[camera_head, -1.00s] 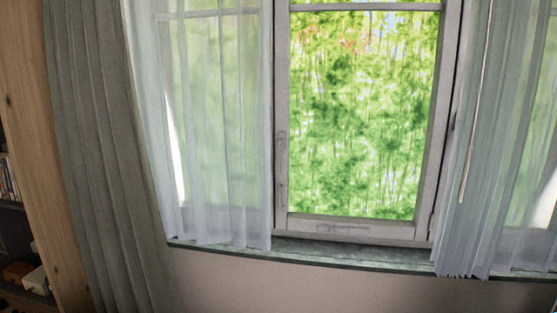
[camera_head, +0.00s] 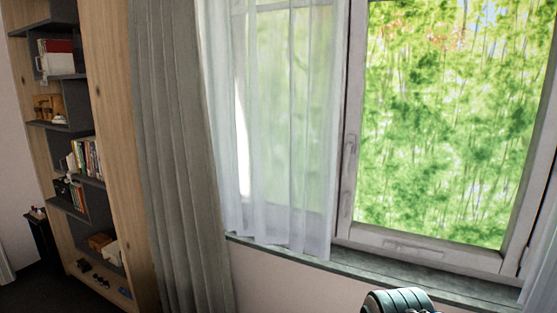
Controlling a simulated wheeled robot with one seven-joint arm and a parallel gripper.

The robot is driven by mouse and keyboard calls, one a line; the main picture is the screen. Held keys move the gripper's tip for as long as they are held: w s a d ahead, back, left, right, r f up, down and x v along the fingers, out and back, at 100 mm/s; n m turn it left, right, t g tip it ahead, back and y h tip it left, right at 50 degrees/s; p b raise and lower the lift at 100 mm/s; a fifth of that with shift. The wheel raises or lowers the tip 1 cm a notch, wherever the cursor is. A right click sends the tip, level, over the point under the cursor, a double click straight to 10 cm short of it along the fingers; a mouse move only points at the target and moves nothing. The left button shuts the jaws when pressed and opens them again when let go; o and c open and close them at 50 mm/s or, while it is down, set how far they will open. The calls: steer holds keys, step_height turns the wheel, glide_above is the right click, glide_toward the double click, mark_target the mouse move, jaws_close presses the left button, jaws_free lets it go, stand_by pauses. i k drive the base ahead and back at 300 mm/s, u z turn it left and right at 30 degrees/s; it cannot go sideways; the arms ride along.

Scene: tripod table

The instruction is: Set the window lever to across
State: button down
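The window lever (camera_head: 348,165) is a slim grey handle on the left upright of the window frame. It looks upright, running along the frame, but it is small and similar in colour to the frame. The window (camera_head: 349,215) looks shut. A flat grey fitting (camera_head: 414,248) sits on its bottom rail. My gripper is not in view; only a dark, rounded part of my arm shows at the bottom edge, right of centre.
A sheer white curtain (camera_head: 285,130) hangs just left of the lever, close to the frame. A thick grey curtain (camera_head: 180,150) hangs further left, beside a wooden shelf unit (camera_head: 130,150). A dark sill (camera_head: 300,262) runs under the window.

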mark_target(349, 145)
steer(key=u, duration=0.25)
steer(key=i, duration=0.65)
steer(key=z, duration=0.5)
steer(key=i, duration=0.75)
steer(key=z, duration=0.65)
